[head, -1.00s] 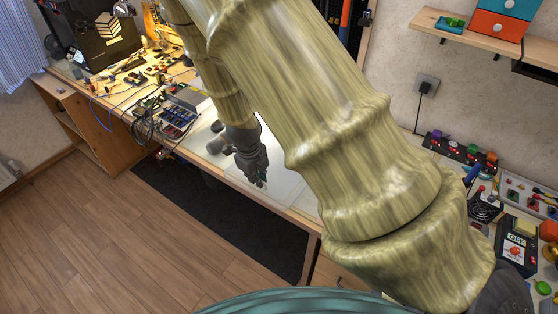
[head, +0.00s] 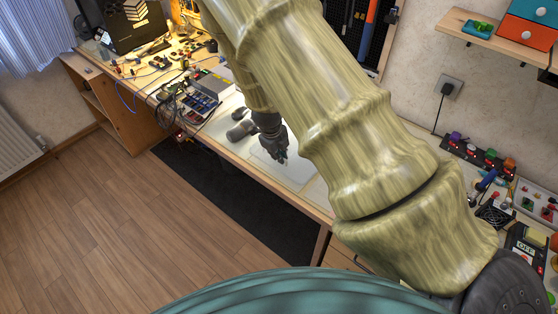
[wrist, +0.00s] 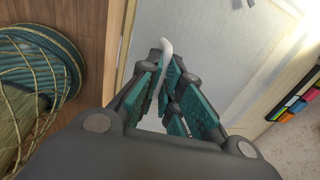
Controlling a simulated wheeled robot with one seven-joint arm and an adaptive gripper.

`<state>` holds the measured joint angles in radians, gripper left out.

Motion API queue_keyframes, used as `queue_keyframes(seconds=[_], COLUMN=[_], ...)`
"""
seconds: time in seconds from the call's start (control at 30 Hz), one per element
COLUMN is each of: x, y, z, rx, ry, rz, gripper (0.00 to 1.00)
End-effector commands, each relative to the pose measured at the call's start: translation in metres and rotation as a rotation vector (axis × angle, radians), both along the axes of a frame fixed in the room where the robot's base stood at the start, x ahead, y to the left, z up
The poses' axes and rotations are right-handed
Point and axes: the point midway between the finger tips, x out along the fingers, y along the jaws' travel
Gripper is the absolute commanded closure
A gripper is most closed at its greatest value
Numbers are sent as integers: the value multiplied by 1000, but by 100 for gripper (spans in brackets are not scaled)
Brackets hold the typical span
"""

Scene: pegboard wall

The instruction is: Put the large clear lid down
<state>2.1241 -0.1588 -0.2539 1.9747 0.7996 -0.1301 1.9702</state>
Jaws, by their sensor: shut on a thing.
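My gripper (head: 283,156) is over the pale work surface at the middle of the bench, pointing down. In the wrist view its teal-padded fingers (wrist: 170,88) are closed together on a thin, whitish, see-through piece (wrist: 166,50), which I take to be the large clear lid. Only a narrow curved strip of it shows clearly past the fingertips. The rest blends with the pale surface or is hidden by the fingers. I cannot tell whether the lid touches the bench.
Dark grey rounded objects (head: 241,130) lie just left of my gripper. A compartment box (head: 200,103) and cables are farther left. The bench's front edge runs close by, with a dark mat (head: 230,200) on the floor below. Electronics crowd the right bench.

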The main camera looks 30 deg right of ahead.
Motion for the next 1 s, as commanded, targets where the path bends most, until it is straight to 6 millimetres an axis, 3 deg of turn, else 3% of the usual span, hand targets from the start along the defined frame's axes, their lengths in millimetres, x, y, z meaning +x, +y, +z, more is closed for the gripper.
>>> queue_keyframes(seconds=[0.4,0.7,0.73,0.83,1.0], x=[0,0,0,0,0], y=[0,0,0,0,0], z=[-36,-41,-41,-41,-40], rx=[1,-1,-1,-1,-1], ry=[0,-1,-1,-1,0], rz=[0,0,0,0,0], gripper=[100,100,88,72,72])
